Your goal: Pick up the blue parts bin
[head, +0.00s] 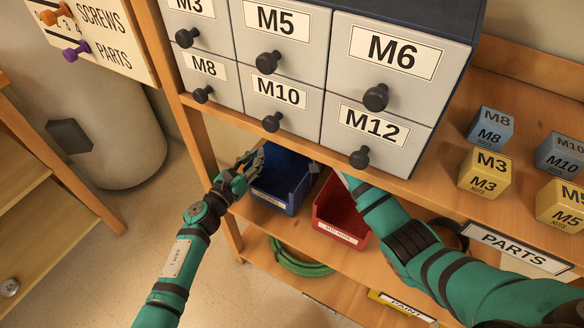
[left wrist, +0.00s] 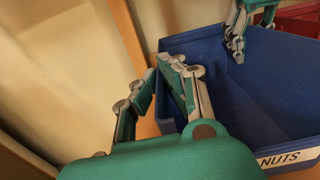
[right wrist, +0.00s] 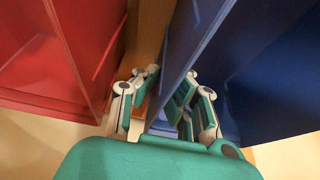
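The blue parts bin (head: 276,188) stands on the shelf under the drawer cabinet; it is labelled NUTS in the left wrist view (left wrist: 270,95). My left gripper (head: 248,164) is at its left wall, one finger outside and one over the inside; the fingers (left wrist: 157,72) are apart.
A red bin (head: 336,212) stands close to the right of the blue one. The drawer cabinet (head: 300,60) hangs over both bins. Labelled blocks (head: 485,172) sit on the upper shelf at right. A green coil (head: 298,264) lies on the shelf below.

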